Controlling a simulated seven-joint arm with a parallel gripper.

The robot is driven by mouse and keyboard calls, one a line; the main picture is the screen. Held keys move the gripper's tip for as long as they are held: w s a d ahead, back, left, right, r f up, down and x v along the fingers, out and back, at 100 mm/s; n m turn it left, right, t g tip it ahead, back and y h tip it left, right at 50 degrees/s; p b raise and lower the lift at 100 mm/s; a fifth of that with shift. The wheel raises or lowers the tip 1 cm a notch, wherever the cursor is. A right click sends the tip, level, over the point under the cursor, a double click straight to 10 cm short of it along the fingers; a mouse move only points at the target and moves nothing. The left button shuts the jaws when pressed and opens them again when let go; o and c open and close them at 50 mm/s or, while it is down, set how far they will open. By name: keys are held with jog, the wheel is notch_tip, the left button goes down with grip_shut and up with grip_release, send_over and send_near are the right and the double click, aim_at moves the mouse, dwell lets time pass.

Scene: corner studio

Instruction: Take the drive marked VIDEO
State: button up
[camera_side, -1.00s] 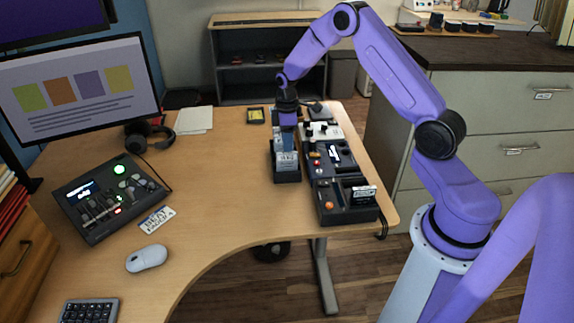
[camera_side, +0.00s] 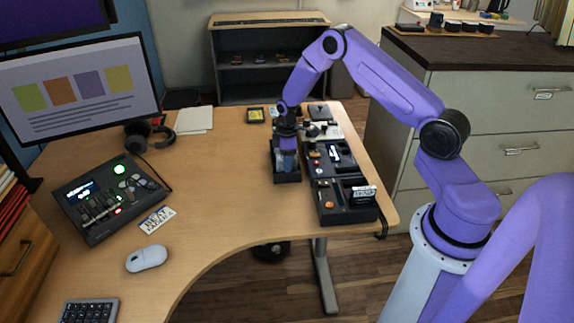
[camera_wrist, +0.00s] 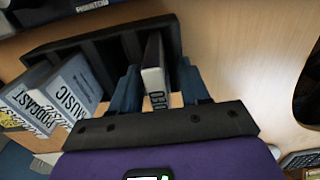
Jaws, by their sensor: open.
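A black slotted rack (camera_side: 288,178) stands on the desk; its slotted body (camera_wrist: 85,42) also shows in the wrist view. A pale drive (camera_wrist: 153,62) stands in a slot toward the right of the rack. Its label is partly hidden, and the letters that show look like the end of VIDEO. My gripper (camera_wrist: 158,78) is open, with one blue finger on each side of this drive. Drives marked MUSIC (camera_wrist: 72,92) and PODCAST (camera_wrist: 32,110) stand to the left. In the side view my gripper (camera_side: 287,163) is down at the rack and hides most of the drives.
Black equipment units (camera_side: 335,165) stand close to the right of the rack, one with a small labelled card (camera_side: 364,194). A yellow-and-black item (camera_side: 256,115) lies behind it. The desk to the left is clear as far as the mixer (camera_side: 105,197).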

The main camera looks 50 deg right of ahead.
grip_shut()
jog(key=shift+r, duration=0.15)
